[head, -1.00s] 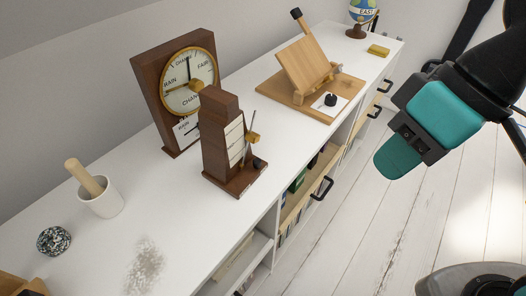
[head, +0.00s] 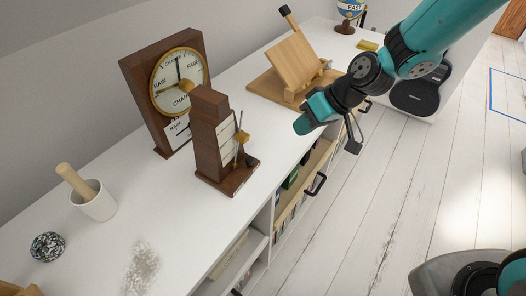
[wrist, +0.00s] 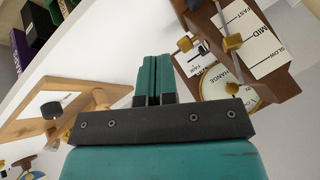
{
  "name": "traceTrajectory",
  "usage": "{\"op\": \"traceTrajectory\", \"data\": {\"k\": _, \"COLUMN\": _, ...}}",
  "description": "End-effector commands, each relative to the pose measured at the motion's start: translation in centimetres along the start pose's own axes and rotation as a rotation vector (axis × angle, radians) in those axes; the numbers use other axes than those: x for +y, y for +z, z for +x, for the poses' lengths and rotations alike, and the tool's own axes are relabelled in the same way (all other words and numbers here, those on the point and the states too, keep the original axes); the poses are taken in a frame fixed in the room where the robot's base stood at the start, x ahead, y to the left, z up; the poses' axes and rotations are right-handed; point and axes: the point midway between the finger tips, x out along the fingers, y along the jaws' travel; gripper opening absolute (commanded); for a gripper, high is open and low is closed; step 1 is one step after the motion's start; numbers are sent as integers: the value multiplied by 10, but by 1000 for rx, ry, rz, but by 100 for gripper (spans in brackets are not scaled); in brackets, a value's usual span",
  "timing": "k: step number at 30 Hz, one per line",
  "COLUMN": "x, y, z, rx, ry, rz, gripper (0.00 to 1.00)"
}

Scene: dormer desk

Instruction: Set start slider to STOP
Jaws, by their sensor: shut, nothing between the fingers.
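The dark brown wooden metronome (head: 212,150) stands on the white desk, left of my gripper in the head view. It has a pale scale plate, a thin rod and a brass weight (head: 243,136). A small black knob (head: 254,162) sits low on its base; it may be the start slider, but no START or STOP lettering is legible. In the wrist view the metronome's scale plate (wrist: 252,36) shows upside down with FAST, MID and SLOW. My gripper (head: 301,127) is shut and empty, apart from the metronome, near the desk's front edge; its closed fingers show in the wrist view (wrist: 153,62).
A round-dial weather instrument (head: 179,84) stands close behind the metronome. A wooden stand (head: 297,69) is behind my gripper. A mortar with pestle (head: 93,203) and a speckled ball (head: 47,247) are at left. Floor in front is clear.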

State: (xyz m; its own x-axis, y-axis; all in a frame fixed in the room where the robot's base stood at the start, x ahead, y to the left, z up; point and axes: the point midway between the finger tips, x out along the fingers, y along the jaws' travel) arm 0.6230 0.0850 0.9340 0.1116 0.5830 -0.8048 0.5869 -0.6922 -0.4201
Motion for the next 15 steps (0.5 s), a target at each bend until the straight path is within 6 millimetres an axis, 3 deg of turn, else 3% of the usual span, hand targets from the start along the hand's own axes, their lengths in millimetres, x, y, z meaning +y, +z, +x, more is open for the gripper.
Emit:
{"op": "traceTrajectory", "data": {"k": 10, "x": 0, "y": 0, "z": 2, "rx": -1, "ry": -1, "rz": 1, "gripper": 0}}
{"op": "traceTrajectory", "data": {"k": 15, "x": 0, "y": 1, "z": 19, "rx": -4, "ry": -3, "rz": 1, "gripper": 0}}
